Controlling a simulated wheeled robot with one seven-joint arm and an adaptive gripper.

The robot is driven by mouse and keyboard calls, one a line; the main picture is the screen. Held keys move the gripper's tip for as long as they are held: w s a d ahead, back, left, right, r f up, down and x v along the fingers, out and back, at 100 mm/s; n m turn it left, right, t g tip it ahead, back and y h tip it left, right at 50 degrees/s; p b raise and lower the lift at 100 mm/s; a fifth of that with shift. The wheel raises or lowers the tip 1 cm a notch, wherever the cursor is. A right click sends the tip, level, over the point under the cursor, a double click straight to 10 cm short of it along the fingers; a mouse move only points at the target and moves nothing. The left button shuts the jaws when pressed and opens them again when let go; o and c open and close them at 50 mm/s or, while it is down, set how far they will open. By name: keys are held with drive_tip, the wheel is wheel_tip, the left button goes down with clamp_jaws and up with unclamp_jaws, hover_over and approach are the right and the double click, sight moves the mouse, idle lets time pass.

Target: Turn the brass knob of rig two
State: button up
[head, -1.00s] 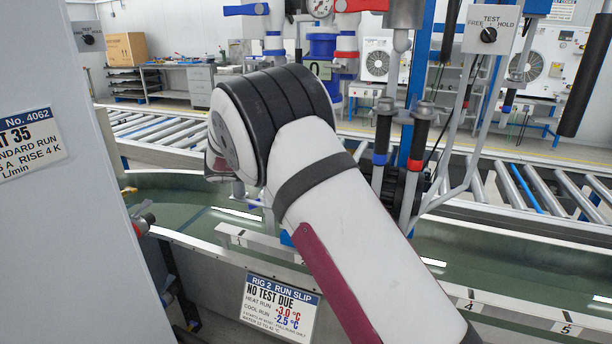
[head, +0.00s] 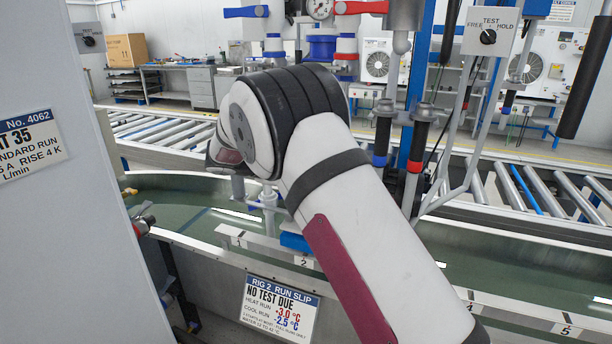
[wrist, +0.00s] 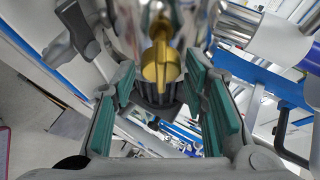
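The brass knob (wrist: 160,62) shows in the wrist view, near the top middle, on a shiny metal fitting. It has a raised grip bar and a round face. My gripper (wrist: 160,88) has two fingers with teal pads, spread wide apart. In the picture the knob lies between the fingertips, with a gap on each side; I cannot tell how deep it is between them. In the head view my arm covers the gripper, and I do not see the knob there. The rig two run slip (head: 278,310) reads "NO TEST DUE", +3.0 °C and -2.5 °C.
A red-handled valve (head: 360,7) and a blue-handled valve (head: 246,11) stand behind my arm, with a gauge (head: 320,8) between them. A test switch box (head: 489,33) is at right. A grey cabinet (head: 60,230) fills the left. Roller conveyors (head: 160,130) run behind.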

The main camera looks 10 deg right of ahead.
drive_tip(key=shift+a, duration=0.1)
drive_tip(key=v, duration=1.2)
